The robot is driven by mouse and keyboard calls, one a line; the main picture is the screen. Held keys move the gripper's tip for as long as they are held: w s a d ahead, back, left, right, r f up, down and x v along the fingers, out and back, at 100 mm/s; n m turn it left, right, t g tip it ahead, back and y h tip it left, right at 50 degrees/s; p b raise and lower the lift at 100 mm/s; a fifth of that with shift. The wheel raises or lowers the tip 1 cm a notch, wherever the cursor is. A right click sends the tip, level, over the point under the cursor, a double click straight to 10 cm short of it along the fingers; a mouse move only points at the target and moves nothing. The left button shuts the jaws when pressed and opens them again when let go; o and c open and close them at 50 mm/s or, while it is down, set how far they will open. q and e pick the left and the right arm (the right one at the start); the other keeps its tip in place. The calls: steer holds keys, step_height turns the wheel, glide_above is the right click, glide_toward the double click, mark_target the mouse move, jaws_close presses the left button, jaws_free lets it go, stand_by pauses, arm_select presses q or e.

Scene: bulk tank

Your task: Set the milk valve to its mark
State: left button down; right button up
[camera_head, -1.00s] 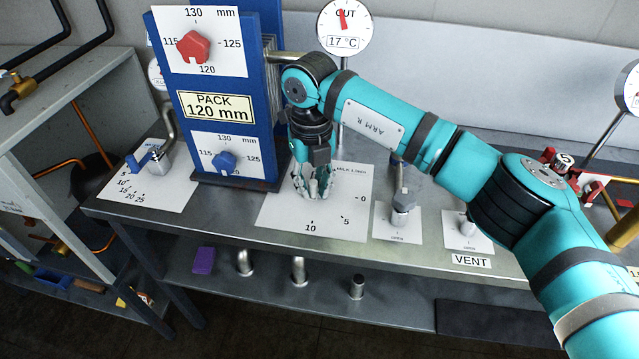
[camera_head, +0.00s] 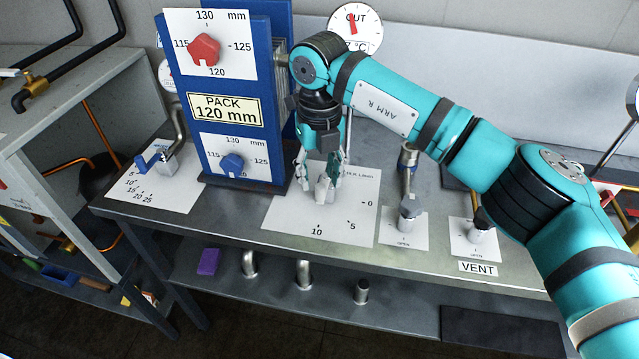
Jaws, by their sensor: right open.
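The milk valve's white plate (camera_head: 283,222) lies on the steel bench, with a scale showing 0, 5 and 10 and small print reading milk, L/min. A grey valve part (camera_head: 322,192) stands on it, partly hidden by my gripper. My right gripper (camera_head: 322,184) points down over the plate with its fingers apart, one at each side of the valve. I cannot tell whether they touch it. The valve's exact setting and any mark are unclear. My left gripper is not in view.
A blue stand with a red knob (camera_head: 204,50), a blue knob (camera_head: 232,164) and a sign (camera_head: 226,109) reading PACK 120 mm rises left of my right gripper. Grey-knobbed valves (camera_head: 410,208) stand at the right. A blue-handled valve (camera_head: 152,160) stands at the left. A dial (camera_head: 355,28) is behind.

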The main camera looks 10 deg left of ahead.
mark_target(320, 186)
step_height(320, 186, up, 9)
steer(key=shift+f, duration=0.2)
steer(key=shift+f, duration=0.1)
stand_by(0.4)
